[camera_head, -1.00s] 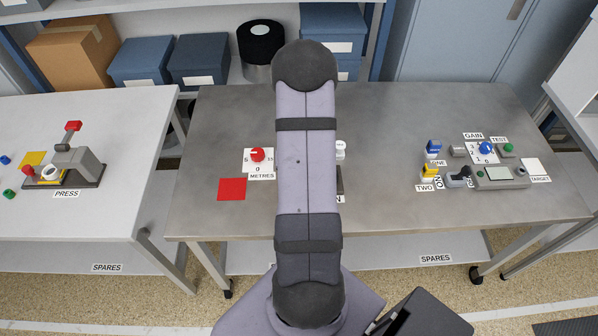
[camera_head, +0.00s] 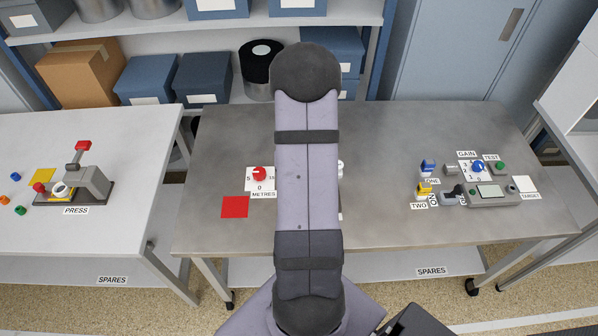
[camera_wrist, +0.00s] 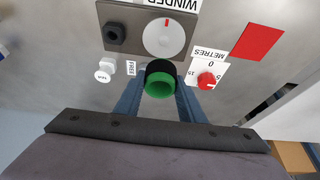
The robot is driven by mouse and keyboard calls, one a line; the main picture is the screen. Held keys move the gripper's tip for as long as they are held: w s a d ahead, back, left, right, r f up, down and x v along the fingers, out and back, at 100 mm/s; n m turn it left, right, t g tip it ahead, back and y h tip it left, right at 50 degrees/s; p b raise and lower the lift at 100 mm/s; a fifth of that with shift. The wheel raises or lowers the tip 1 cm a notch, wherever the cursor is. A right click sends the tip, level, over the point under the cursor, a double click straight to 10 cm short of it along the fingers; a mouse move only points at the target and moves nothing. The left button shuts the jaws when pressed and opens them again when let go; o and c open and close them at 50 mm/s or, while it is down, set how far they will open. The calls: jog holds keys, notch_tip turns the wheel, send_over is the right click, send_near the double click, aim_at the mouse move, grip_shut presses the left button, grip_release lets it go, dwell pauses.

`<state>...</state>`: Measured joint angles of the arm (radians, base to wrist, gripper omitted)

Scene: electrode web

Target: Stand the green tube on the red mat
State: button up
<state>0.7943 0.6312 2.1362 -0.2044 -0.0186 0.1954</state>
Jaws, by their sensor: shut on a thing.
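In the wrist view my gripper (camera_wrist: 160,76) has its two blue fingers closed on either side of a green tube (camera_wrist: 159,87). The tube's open green end faces the camera, and a black band or body shows just beyond it. I cannot tell how far the tube is above the table. The red mat (camera_wrist: 258,41) lies flat and bare at the upper right of the wrist view, apart from the tube. In the head view the red mat (camera_head: 235,207) lies near the steel table's front edge, left of my arm, which hides the gripper and tube.
The METRES dial (camera_wrist: 206,81) is between tube and mat in the wrist view. The WINDER panel (camera_wrist: 150,32) and a white knob (camera_wrist: 105,70) are close by. The press (camera_head: 82,182) stands on the left table.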

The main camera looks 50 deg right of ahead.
jog(key=shift+r, duration=0.3)
jog(key=shift+w, duration=0.1)
jog(key=n+t+y+b, duration=0.1)
jog(key=n+b, duration=0.4)
jog(key=b, duration=1)
send_over(234, 203)
jog(key=s, duration=0.1)
notch_tip(234, 203, down, 2)
jog(key=shift+y, duration=0.3)
jog(key=f, duration=0.5)
jog(key=shift+s+a+f+p, duration=0.1)
jog(key=shift+s+a+p, duration=0.2)
jog(key=shift+a+p, duration=0.1)
jog(key=shift+m, duration=0.3)
jog(key=shift+w+f, duration=0.1)
jog(key=shift+f, duration=2.35)
jog(key=shift+b, duration=0.3)
